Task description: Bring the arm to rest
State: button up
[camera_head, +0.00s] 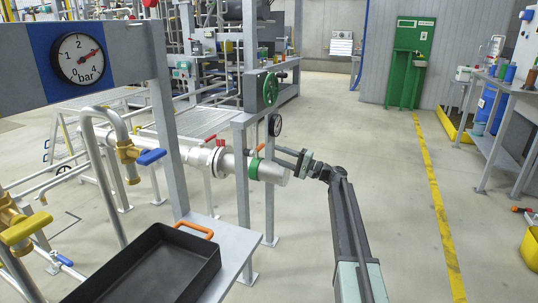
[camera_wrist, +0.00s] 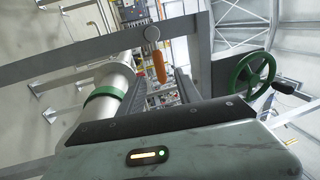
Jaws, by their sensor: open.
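My gripper (camera_head: 285,158) is at the end of my arm, which reaches up from the bottom of the head view and bends left at the wrist. It is beside the silver pipe end with a green band. In the wrist view, the two dark fingers of my gripper (camera_wrist: 163,90) stand apart, and I see nothing held between them. An orange handle (camera_wrist: 159,66) on a round metal fitting shows ahead, between the fingers in the picture. Whether the fingers touch anything is not clear.
The silver pipe (camera_head: 270,171) and grey frame post (camera_head: 241,190) stand close by. A green handwheel (camera_head: 270,88) is on the frame and also shows in the wrist view (camera_wrist: 235,80). A black tray (camera_head: 150,270) is at lower left.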

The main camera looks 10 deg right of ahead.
jog(key=s+a+f+n+g+h, duration=0.2)
jog(key=s+a+f+g+h, duration=0.3)
jog(key=s+f, duration=0.5)
jog(key=s+a+f+n+g+h, duration=0.25)
jog(key=s+a+f, duration=0.45)
jog(key=s+f, duration=0.35)
jog(key=s+d+f+n+g+h, duration=0.1)
jog(key=s+d+f+h, duration=0.3)
jog(key=s, duration=0.5)
jog(key=s+d+f+n+g+h, duration=0.15)
jog(key=s+f+h, duration=0.3)
jog(key=s, duration=0.45)
notch_tip(320, 180, up, 43)
jog(key=s+d+g+h+p, duration=0.1)
jog(key=s+p, duration=0.1)
jog(key=p, duration=4)
jog(key=shift+s+d+m+p, duration=0.15)
jog(key=shift+m+p, duration=0.15)
jog(key=shift+p, duration=0.05)
jog(key=shift+f, duration=0.1)
